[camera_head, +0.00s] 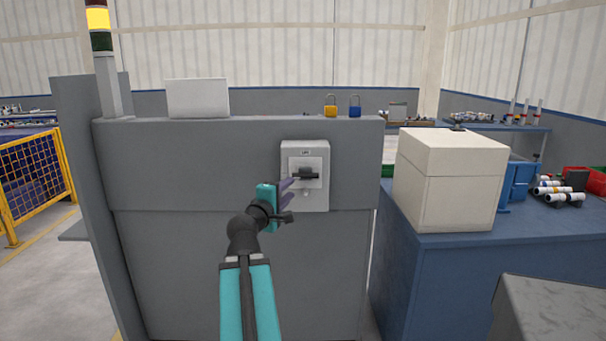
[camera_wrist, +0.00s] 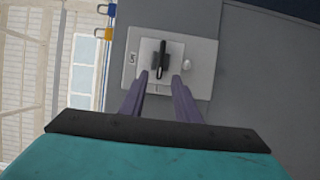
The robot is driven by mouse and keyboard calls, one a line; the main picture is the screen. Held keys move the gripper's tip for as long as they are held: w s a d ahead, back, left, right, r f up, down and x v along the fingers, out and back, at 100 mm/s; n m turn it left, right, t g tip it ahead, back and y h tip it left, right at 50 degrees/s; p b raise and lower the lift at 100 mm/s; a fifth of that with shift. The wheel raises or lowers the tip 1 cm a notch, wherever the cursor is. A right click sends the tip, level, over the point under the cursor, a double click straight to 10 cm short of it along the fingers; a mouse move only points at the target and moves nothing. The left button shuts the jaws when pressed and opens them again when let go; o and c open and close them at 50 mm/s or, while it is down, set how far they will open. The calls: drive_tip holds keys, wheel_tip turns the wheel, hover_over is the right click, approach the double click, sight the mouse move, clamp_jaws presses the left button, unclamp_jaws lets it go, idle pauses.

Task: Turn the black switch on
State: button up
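The black switch (camera_head: 306,175) is a handle on a light grey box (camera_head: 318,201) fixed to the front of a grey cabinet. In the head view the handle lies horizontally. In the wrist view the switch (camera_wrist: 162,58) stands upright in the picture, on its pale square plate. My gripper (camera_head: 287,189) is just left of and slightly below the switch in the head view. In the wrist view my gripper (camera_wrist: 162,78) has its two purple fingers apart, their tips near the lower end of the handle. Contact with the handle cannot be told.
The grey cabinet (camera_head: 240,250) fills the middle. A cream box (camera_head: 450,180) sits on a blue bench (camera_head: 420,290) at right.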

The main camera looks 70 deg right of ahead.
sight(303, 177)
drive_tip(key=shift+d+r+p, duration=0.15)
drive_tip(key=shift+d+p, duration=0.05)
drive_tip(key=shift+p, duration=0.3)
drive_tip(key=shift+s+d+f+p, duration=0.15)
drive_tip(key=shift+d+p, duration=0.05)
drive_tip(key=shift+d, duration=2.45)
drive_tip(key=shift+s+d+f+p, duration=0.1)
drive_tip(key=shift+d+p, duration=0.1)
drive_tip(key=shift+d, duration=2.4)
